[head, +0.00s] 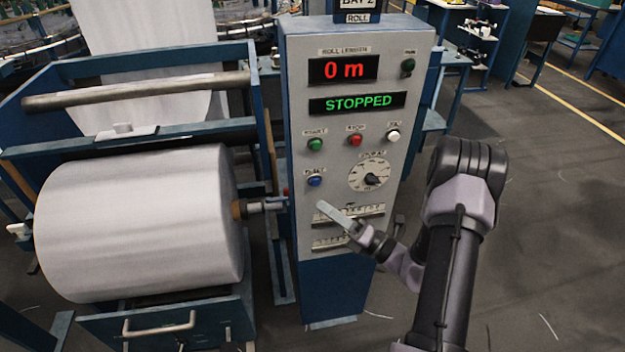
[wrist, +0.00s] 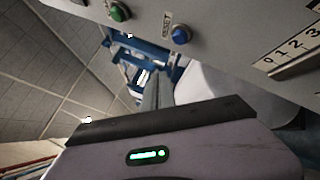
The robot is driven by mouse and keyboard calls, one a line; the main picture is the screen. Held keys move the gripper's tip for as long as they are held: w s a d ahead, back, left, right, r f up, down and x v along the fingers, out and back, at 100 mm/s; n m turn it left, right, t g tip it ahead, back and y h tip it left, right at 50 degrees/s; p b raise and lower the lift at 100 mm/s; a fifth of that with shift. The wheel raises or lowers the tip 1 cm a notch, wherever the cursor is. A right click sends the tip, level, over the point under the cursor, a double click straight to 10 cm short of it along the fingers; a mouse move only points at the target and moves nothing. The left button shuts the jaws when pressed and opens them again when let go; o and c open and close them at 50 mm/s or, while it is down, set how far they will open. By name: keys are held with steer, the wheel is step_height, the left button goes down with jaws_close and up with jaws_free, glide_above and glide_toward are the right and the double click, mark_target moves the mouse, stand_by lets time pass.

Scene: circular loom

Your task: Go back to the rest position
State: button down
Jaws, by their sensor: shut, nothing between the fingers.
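My gripper (head: 333,214) is in front of the lower part of the grey control panel (head: 298,150), below the blue button (head: 314,181) and left of the dial (head: 369,175). Its fingers are together with nothing between them. In the wrist view the shut fingers (wrist: 157,95) point past the panel's edge, with the blue button (wrist: 181,34) and green button (wrist: 119,12) above. The fingers look apart from the blue button. The red display (head: 343,69) reads "0 m" and the green display (head: 357,103) reads "STOPPED".
A large white roll (head: 140,225) sits in the blue loom frame (head: 258,110) left of the panel. A drawer-like blue front with a handle (head: 160,325) is below it. The floor (head: 550,220) to the right of my arm is clear. Benches (head: 530,40) stand at the back right.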

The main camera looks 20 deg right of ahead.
steer(key=s+a+r+n+g+y, duration=0.2)
steer(key=s+a+r+n+g, duration=0.5)
steer(key=a+n, duration=0.4)
steer(key=s+a+r+n+g+y, duration=0.1)
steer(key=s+a+r+n+g, duration=0.35)
steer(key=a+n+g, duration=0.5)
steer(key=s+d+r+n+t+h, duration=0.1)
steer(key=s+r+n+t+h, duration=0.1)
steer(key=s+n+h, duration=0.3)
steer(key=s+d+r+n+t+h, duration=0.2)
steer(key=s+n+h, duration=0.3)
steer(key=n, duration=0.6)
steer(key=shift+s+d+r+t+h, duration=0.2)
steer(key=shift+s+d+t+h, duration=0.15)
steer(key=shift+h, duration=0.45)
steer(key=shift+n, duration=0.25)
